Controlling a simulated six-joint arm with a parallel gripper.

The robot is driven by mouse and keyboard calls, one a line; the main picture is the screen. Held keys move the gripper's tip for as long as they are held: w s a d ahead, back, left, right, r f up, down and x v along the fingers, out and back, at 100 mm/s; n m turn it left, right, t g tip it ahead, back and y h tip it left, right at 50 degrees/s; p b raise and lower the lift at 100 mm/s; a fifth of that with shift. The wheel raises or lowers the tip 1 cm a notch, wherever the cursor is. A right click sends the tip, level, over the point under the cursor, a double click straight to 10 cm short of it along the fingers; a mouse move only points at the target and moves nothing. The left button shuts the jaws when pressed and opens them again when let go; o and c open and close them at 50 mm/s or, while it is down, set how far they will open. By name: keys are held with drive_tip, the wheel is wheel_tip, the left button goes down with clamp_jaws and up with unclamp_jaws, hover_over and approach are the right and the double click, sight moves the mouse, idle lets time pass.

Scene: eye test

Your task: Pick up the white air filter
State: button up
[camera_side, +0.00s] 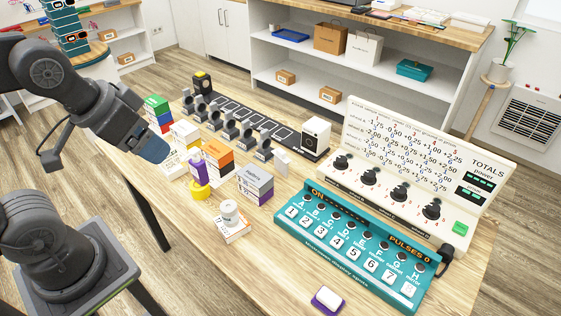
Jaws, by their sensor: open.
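My gripper (153,149) is at the upper left, above the table's left edge, pointing down to the right beside several boxes. I see nothing held in it. No object is clearly recognisable as a white air filter. White candidates are a box-shaped unit with a dark round opening (316,136) at the back of the table, a small white piece (282,163) near the dark strip, and a white round container (229,210) on a white-and-orange box (236,232). All three stand to the right of my gripper, apart from it.
Stacked boxes (257,180), a purple bottle (198,166) and a yellow ring (201,190) crowd the left. A dark strip with several holders (255,120), a teal button panel (345,248) and a white dial panel (405,165) fill the table. The front left is clear.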

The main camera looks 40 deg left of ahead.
drive_tip(key=shift+c, duration=0.4)
drive_tip(key=c, duration=0.5)
drive_tip(key=m+g+y, duration=0.4)
drive_tip(key=m+g, duration=0.1)
drive_tip(key=m, duration=1.5)
hover_over(281, 158)
drive_tip(key=d, duration=0.4)
wheel_tip(281, 158, down, 17)
drive_tip(key=shift+c, duration=0.2)
drive_tip(key=shift+y, duration=0.3)
drive_tip(key=x, duration=0.8)
drive_tip(key=shift+w+a+f, duration=0.1)
drive_tip(key=shift+w+f, duration=0.1)
drive_tip(key=shift+w, duration=0.05)
drive_tip(key=shift+d+x, duration=0.15)
drive_tip(key=shift+x, duration=1.25)
drive_tip(key=shift+d+x, duration=0.15)
drive_tip(key=shift+x, duration=1.2)
